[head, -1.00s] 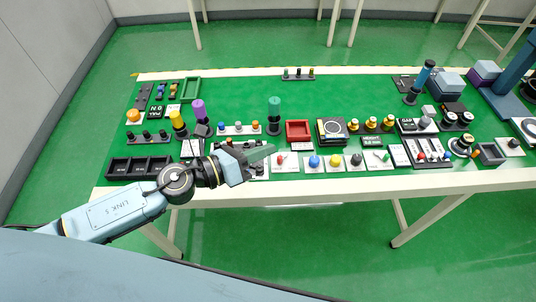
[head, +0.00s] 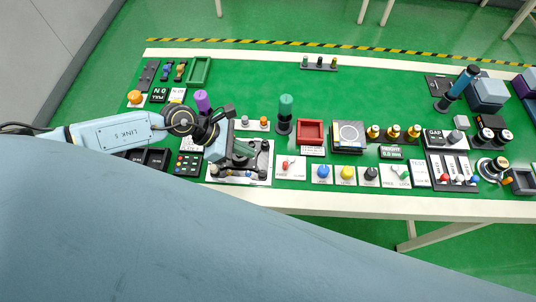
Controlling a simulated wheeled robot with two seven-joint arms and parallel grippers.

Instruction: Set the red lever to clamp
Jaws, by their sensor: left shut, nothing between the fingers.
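A small red lever (head: 286,165) stands on a white plate (head: 298,173) near the table's front edge, in the middle of the head view. The plate's lettering is too small to read. My left gripper (head: 243,152) is shut and empty. It appears over a black fixture on a white board (head: 262,180), left of the red lever and apart from it. The gripper's fingers hide part of that fixture. My right gripper is out of view.
Right of the lever plate stand a blue knob (head: 323,171), a yellow knob (head: 347,172) and a black knob (head: 370,173). A red tray (head: 310,132) and a green-topped post (head: 285,112) stand behind. Green table surface is free farther back.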

